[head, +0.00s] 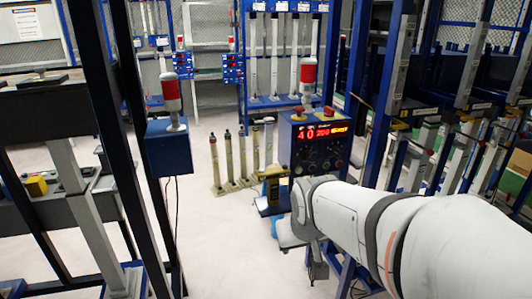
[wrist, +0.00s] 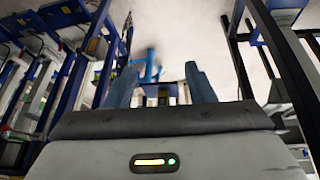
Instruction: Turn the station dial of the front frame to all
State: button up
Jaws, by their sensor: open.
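A blue control box (head: 315,145) stands right of centre in the head view, with a lit red and yellow display (head: 327,132) on its face. Several small dark knobs (head: 315,162) sit below the display. They are too small to tell which is the station dial or where it points. My arm crosses in front, below the box, from the right. My gripper (wrist: 160,75) shows in the wrist view as two blue-grey fingers set apart, with nothing held between them. The knobs cannot be made out in the wrist view.
A red and white lamp (head: 308,78) tops the control box. Another blue box (head: 168,148) with a lamp stands on the left beside dark posts. Several upright pale columns (head: 230,160) stand behind. Racks fill the right side. Pale floor (head: 215,235) is clear at centre left.

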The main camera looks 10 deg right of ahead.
jog(key=w+d+t+h, duration=0.1)
jog(key=w+d+t, duration=0.3)
jog(key=w, duration=0.7)
jog(key=w+d+t, duration=0.2)
jog(key=w+d, duration=0.5)
jog(key=w, duration=0.3)
jog(key=n+t+y+b, duration=0.2)
jog(key=t+y, duration=0.1)
jog(key=t, duration=0.4)
send_near(309, 158)
jog(key=w, duration=0.3)
jog(key=w+p, duration=0.1)
jog(key=w, duration=0.2)
jog(key=w+p, duration=0.1)
jog(key=w, duration=0.1)
jog(key=shift+w+a, duration=0.35)
jog(key=shift+c, duration=0.3)
